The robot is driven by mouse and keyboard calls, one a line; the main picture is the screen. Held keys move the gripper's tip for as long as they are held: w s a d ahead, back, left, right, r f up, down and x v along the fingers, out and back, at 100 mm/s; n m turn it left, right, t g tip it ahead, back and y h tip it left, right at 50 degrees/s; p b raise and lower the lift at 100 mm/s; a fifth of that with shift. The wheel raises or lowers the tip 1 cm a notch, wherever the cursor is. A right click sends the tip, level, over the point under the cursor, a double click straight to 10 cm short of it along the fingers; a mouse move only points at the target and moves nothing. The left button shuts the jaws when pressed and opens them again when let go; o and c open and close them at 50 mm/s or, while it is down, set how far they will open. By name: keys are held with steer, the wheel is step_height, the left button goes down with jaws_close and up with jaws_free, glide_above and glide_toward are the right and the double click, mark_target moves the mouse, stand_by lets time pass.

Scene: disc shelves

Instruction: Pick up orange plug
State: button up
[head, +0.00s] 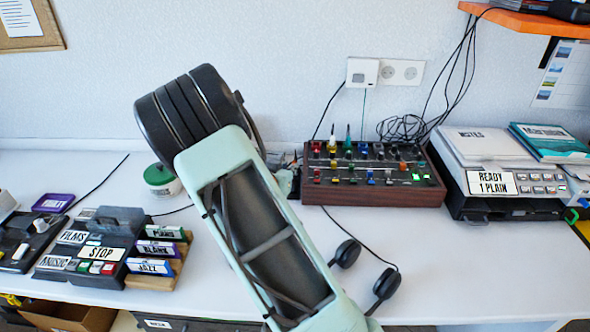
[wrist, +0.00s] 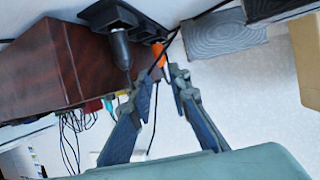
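The orange plug (wrist: 158,52) shows in the wrist view beside a black socket block (wrist: 112,17), just beyond my fingertips. A thin dark cable crosses in front of it. My gripper (wrist: 160,78) is open, with a narrow gap between its fingertips, and the plug lies in line with this gap. I cannot tell whether a fingertip touches it. In the head view my arm hides the plug and the gripper.
A black plug (wrist: 120,48) sits in the socket block, left of the orange one. A wooden-sided mixer (head: 374,190) stands close by on the white desk. Headphones (head: 366,270) lie in front. A green-lidded jar (head: 161,179) stands left of my arm.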

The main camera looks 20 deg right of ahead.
steer(key=b+x, duration=0.1)
steer(key=x, duration=0.4)
steer(key=shift+w+f, duration=0.15)
jaws_close()
